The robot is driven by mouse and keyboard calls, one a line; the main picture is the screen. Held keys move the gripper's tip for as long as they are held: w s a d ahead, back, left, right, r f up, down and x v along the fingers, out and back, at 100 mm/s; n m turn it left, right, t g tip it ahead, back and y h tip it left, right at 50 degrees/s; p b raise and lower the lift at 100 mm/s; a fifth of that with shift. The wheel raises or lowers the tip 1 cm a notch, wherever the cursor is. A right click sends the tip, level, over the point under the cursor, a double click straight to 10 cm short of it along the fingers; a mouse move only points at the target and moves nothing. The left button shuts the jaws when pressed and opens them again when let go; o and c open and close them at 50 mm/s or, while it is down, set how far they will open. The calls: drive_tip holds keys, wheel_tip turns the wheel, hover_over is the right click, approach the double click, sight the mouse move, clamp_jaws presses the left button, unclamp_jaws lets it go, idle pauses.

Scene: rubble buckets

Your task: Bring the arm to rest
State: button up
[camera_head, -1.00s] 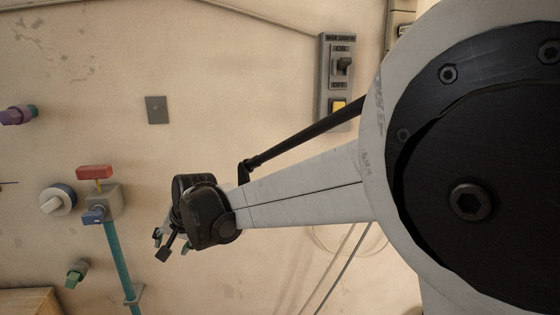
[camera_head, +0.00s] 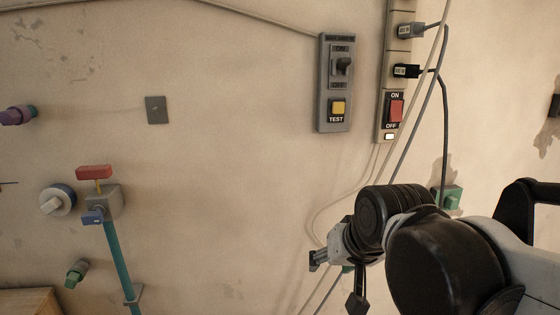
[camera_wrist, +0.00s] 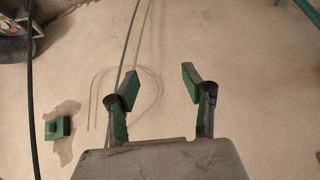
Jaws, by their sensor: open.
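My gripper (camera_head: 322,262) is at the lower middle right of the head view, in front of the beige wall and below the switch panels. It points to the left there, partly hidden by its own dark wrist. In the wrist view my gripper (camera_wrist: 157,88) has its two green-padded fingers apart, with nothing between them. The wall and some thin cables show behind the fingers.
A grey panel (camera_head: 336,82) with a lever and yellow test button, and a power strip (camera_head: 392,75) with plugs and a red switch, are on the wall. Cables (camera_head: 437,60) hang near my arm. A valve on a teal pipe (camera_head: 120,262) is at left.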

drive_tip(key=s+d+f+h, duration=0.2)
drive_tip(key=s+d+f, duration=0.3)
drive_tip(key=s+d, duration=0.55)
wheel_tip(320, 180, up, 14)
drive_tip(key=p, duration=1.3)
drive_tip(key=shift+a+p, duration=0.3)
drive_tip(key=shift+p, duration=0.05)
